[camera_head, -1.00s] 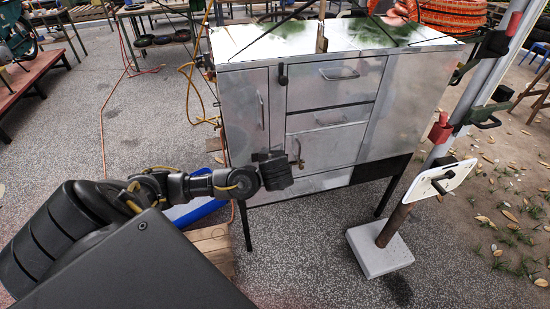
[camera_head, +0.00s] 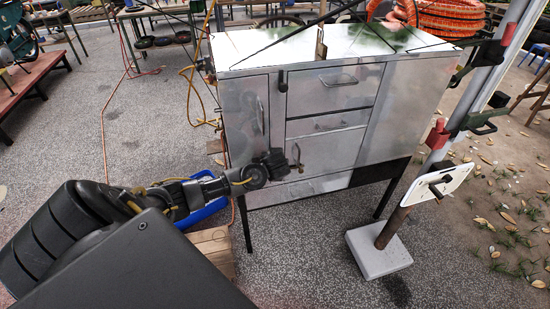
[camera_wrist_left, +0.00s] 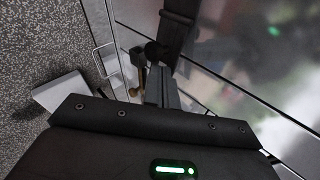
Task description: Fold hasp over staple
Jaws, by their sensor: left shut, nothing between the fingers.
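The metal cabinet (camera_head: 330,150) carries a small dark and brass fitting (camera_head: 297,153) on its lower door, which looks like the hasp and staple hardware. In the left wrist view, a dark strap (camera_wrist_left: 177,30) crosses the panel, and a brass piece (camera_wrist_left: 142,82) shows beside a dark round part. I cannot tell which is hasp and which is staple. My left gripper (camera_head: 279,162) is shut and empty, just left of the fitting; its fingers (camera_wrist_left: 163,88) point towards it in the wrist view. Whether they touch it is unclear. My right gripper is not in view.
A dark latch-like part (camera_head: 283,80) hangs near the cabinet's upper left. A post on a pale block (camera_head: 379,253) stands at the right, with a white plate (camera_head: 443,186). A blue object (camera_head: 203,205) and wooden pallet (camera_head: 213,245) lie below my left arm. The paving in front is open.

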